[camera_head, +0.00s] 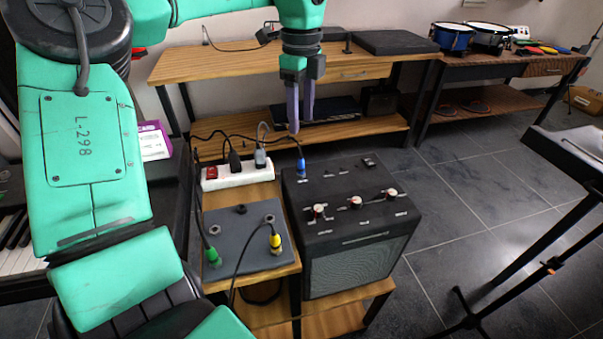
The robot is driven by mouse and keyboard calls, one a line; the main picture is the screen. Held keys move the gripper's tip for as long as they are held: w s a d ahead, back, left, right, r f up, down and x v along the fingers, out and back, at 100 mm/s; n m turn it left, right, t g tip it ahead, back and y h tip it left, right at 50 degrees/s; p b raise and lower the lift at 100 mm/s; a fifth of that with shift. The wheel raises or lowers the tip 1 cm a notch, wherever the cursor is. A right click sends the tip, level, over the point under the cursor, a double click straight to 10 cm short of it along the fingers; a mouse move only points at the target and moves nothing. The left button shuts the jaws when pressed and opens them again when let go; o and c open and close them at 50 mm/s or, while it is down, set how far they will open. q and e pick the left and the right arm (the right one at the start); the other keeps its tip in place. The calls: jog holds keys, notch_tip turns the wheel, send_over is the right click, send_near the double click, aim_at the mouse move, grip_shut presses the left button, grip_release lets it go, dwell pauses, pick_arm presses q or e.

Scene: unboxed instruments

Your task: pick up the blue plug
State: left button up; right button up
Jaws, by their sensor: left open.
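The blue plug (302,168) stands upright at the back left corner of the black amplifier's top (335,184), with a dark cable running from its upper end toward the left. My left gripper (298,124) points down above and behind the plug in the camera_head view. Its grey fingers are open and hold nothing. A gap shows between the fingertips and the plug. My right gripper is not in view.
A white power strip (237,178) with dark and grey plugs lies left of the amplifier. A grey box (240,236) carries a green plug (213,257) and a yellow plug (276,241). Knobs (355,202) line the amplifier's top. A wooden desk (215,62) stands behind.

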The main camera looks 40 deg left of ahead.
aim_at(301, 158)
pick_arm(q)
notch_tip(301, 158, down, 13)
jog(key=shift+r, duration=0.1)
grip_shut()
